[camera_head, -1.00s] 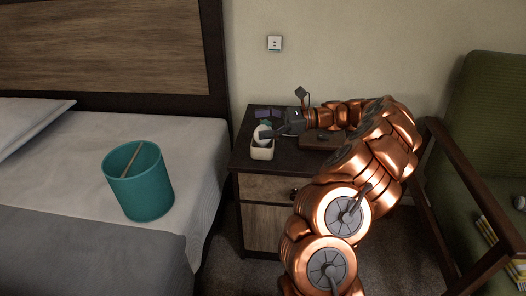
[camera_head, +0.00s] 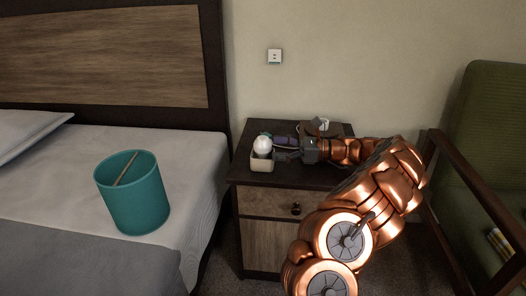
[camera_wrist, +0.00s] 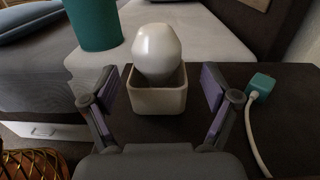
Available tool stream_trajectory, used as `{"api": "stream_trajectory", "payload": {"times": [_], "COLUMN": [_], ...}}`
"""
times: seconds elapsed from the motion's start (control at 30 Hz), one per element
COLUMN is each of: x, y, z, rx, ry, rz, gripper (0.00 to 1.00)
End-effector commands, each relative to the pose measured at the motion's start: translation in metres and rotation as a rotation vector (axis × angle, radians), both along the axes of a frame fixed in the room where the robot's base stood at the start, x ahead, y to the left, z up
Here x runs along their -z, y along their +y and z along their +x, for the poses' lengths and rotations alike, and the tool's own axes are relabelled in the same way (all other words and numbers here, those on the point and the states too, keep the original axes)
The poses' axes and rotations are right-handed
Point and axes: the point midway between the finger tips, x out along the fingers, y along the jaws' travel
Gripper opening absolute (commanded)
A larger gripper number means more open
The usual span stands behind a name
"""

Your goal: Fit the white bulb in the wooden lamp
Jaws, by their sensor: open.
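The white bulb (camera_head: 263,145) sits upright in a small cream square box (camera_head: 262,164) on the nightstand, its round top above the rim. In the wrist view the bulb (camera_wrist: 157,50) is straight ahead, in the box (camera_wrist: 158,100). My gripper (camera_head: 280,155) is just right of the box, low over the nightstand. In the wrist view it (camera_wrist: 160,78) is open and empty, its fingers spread to either side of the box's near part. A brown wooden piece with a white part on it, probably the wooden lamp (camera_head: 311,129), stands behind my gripper, partly hidden.
The dark nightstand top (camera_head: 245,152) is small and crowded. A teal plug (camera_wrist: 262,84) with a white cable lies right of the box in the wrist view. A teal bin (camera_head: 134,197) stands on the bed at left. A green armchair (camera_head: 492,130) is at right.

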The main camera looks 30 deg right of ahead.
Motion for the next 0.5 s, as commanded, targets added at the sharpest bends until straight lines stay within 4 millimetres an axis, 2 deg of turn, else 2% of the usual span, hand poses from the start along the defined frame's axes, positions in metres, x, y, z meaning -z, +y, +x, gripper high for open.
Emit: {"api": "stream_trajectory", "payload": {"times": [0.23,0.5], "x": [0.004,0.002], "y": [0.027,0.033], "z": [0.016,0.022], "rx": [-0.003,0.002], "ry": [-0.001,0.001], "rz": [-0.001,0.0], "gripper": [0.87,0.87]}}
